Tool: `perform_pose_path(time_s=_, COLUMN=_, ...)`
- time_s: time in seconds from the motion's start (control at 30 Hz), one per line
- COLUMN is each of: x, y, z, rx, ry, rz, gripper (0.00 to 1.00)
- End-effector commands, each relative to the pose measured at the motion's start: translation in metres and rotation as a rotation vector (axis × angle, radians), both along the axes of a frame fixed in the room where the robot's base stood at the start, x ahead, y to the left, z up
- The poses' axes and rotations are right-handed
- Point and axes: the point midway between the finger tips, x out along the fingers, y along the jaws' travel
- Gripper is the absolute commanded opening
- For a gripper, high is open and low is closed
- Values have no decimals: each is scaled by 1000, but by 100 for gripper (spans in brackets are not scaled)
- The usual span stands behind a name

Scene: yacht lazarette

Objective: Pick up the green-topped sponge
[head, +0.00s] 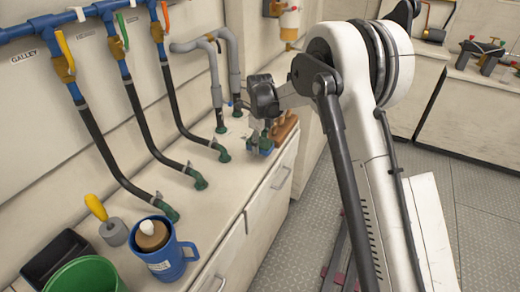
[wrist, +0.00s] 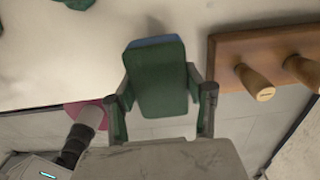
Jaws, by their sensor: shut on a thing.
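A sponge (wrist: 161,78) with a broad green face and a blue strip along its far edge is between the two fingers of my gripper (wrist: 160,92) in the wrist view. The fingers press on its left and right sides. In the head view, my gripper (head: 260,138) is at the far end of the counter, and the sponge there is small and partly hidden by the fingers. I cannot tell whether the sponge still touches the counter.
A wooden block with pegs (wrist: 225,62) stands close to the sponge's right. Hoses with green ends (head: 200,181) meet the counter (head: 232,190). A blue mug (head: 164,262), green bucket (head: 85,274), black bin (head: 57,257) and yellow-handled tool (head: 97,208) occupy the near end.

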Motion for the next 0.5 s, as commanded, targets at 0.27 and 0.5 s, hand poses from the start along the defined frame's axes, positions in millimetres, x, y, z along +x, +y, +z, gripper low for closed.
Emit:
perform_pose_path(time_s=0.27, x=-43, y=40, z=42, rx=0, ry=0, rz=3, gripper=35)
perform_pose_path(time_s=0.5, x=-72, y=66, z=65, rx=0, ry=0, rz=2, gripper=35)
